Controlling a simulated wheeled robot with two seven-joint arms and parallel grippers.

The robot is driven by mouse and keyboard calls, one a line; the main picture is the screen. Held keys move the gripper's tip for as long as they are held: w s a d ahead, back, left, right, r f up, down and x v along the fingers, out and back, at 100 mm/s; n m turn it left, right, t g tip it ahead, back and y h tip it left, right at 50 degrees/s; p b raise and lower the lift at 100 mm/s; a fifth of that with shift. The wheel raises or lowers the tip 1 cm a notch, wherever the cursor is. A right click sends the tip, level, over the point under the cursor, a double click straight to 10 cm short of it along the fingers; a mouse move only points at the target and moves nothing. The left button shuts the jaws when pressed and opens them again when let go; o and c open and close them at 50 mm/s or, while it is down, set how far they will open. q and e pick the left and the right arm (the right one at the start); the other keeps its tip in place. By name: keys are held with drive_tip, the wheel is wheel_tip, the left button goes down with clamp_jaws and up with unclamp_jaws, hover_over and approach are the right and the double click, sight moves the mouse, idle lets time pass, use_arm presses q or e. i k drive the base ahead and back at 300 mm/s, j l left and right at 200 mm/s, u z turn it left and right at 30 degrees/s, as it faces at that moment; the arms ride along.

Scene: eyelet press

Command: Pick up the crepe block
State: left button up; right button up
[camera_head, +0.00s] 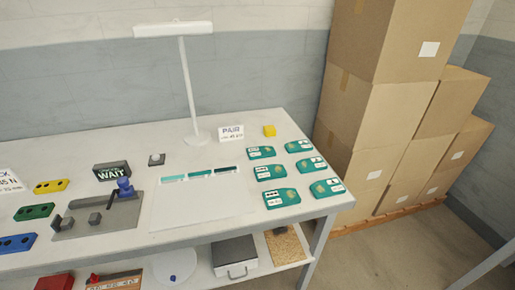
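A small yellow block (269,131) sits at the back right of the white table, just right of the PAIR sign (231,132). It is the likeliest crepe block, but no label on it can be read. It stands clear, with nothing touching it that I can see. Neither of my grippers shows in the head view.
Several teal cards (271,172) lie on the right of the table (322,205). A white lamp (198,138) stands behind a pale mat (200,208). A grey press plate (97,220) and coloured holed bars (34,211) are at left. Cardboard boxes (370,115) stand right.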

sight(269, 130)
drive_tip(key=i+l+u, duration=0.2)
drive_tip(key=i+l, duration=0.15)
drive_tip(key=i+l+u, duration=0.25)
drive_tip(key=l, duration=0.35)
drive_tip(key=l+u, duration=0.1)
